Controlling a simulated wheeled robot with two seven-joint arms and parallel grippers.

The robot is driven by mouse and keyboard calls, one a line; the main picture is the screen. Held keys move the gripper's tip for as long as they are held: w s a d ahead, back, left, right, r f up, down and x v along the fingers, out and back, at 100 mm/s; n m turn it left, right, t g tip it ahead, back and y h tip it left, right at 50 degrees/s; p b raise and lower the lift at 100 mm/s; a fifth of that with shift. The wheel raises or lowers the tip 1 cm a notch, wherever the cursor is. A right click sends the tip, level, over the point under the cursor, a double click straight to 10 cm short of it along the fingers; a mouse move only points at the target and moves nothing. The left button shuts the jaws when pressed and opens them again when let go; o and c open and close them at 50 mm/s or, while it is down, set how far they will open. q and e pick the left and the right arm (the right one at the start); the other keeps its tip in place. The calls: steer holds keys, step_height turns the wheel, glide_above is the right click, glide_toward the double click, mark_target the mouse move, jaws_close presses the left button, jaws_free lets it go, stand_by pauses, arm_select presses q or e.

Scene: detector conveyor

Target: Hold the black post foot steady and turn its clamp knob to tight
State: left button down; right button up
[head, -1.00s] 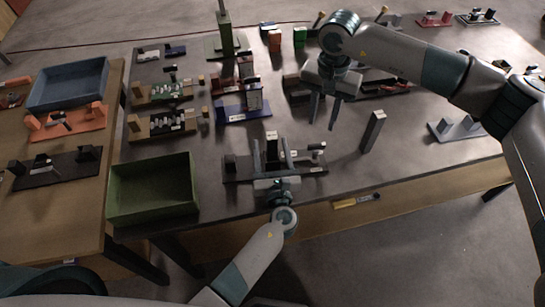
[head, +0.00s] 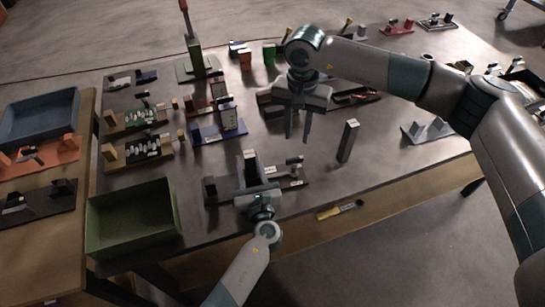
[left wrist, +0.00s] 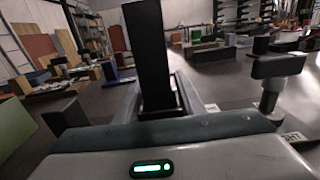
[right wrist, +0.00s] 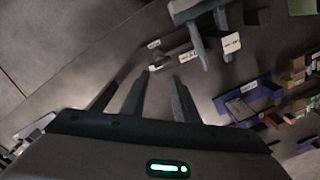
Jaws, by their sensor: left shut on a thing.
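The black post foot (head: 250,160) stands upright at the near edge of the table, with a pale top. My left gripper (head: 251,172) is shut on it from the front, with a finger on each side. In the left wrist view the dark post (left wrist: 150,55) rises between the fingers. A dark knob-like part on a short stem (left wrist: 275,68) stands to its right; I cannot tell its setting. My right gripper (head: 297,132) hangs above the table, behind and right of the post foot. It is open and empty, its fingers (right wrist: 158,98) apart in the right wrist view.
A grey upright block (head: 348,141) stands right of the post foot. A green bin (head: 130,222) is at the left. A blue fixture (head: 218,130) lies behind. A yellow-handled tool (head: 340,210) is on the front edge.

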mark_target(295, 158)
step_height(295, 158, up, 2)
steer(key=m, duration=1.1)
steer(key=shift+r, duration=0.1)
step_height(295, 158, down, 12)
steer(key=shift+f, duration=0.1)
stand_by(0.7)
jaws_close()
